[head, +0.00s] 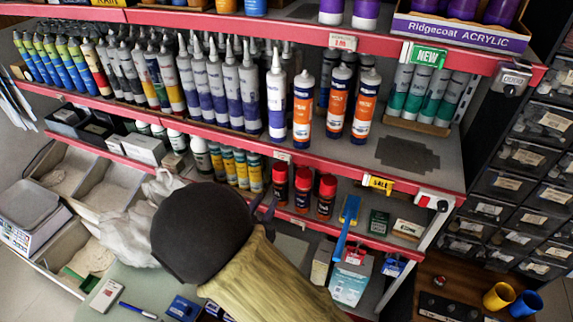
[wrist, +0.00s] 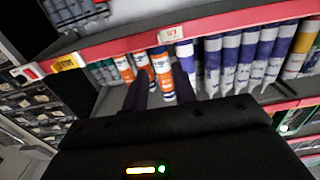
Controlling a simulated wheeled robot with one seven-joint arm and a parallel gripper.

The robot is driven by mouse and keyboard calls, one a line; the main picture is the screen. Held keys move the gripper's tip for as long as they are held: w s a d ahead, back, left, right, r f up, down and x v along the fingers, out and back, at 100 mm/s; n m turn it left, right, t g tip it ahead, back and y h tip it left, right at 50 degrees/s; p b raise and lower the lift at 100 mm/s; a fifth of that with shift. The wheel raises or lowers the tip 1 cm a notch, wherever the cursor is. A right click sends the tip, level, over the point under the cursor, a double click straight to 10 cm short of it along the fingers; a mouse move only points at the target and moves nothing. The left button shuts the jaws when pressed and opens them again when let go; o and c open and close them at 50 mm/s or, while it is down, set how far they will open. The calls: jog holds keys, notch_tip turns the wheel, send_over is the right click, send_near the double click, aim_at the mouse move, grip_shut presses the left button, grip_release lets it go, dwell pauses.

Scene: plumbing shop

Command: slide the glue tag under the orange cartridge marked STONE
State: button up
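A small white tag (head: 283,156) clips on the red shelf rail, just left of the orange cartridges; in the wrist view it shows above the fingertips (wrist: 172,35). I cannot read whether it is the glue tag. Three white, blue and orange cartridges (head: 302,108) (head: 337,102) (head: 364,106) stand upright on that shelf; they also show in the wrist view (wrist: 162,68). Which one says STONE is not legible. My gripper (head: 262,208) is in front of and below the rail, its purple fingers apart and empty (wrist: 161,85), not touching the tag.
A yellow SALE tag (head: 378,183) and a red-and-white piece (head: 438,200) sit further right on the same rail. Rail space right of the white tag is clear up to SALE.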

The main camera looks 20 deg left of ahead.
aim_at(289, 162)
jog(key=w+p, duration=0.1)
jog(key=w, duration=0.3)
jog(key=w+p, duration=0.1)
jog(key=w, duration=0.4)
jog(key=w+d+p, duration=0.1)
jog(key=w+p, duration=0.1)
jog(key=w, duration=0.2)
jog(key=shift+w+r, duration=0.1)
jog(key=shift+w, duration=0.2)
jog(key=shift+w+d, duration=0.1)
jog(key=shift+w, duration=0.5)
grip_shut()
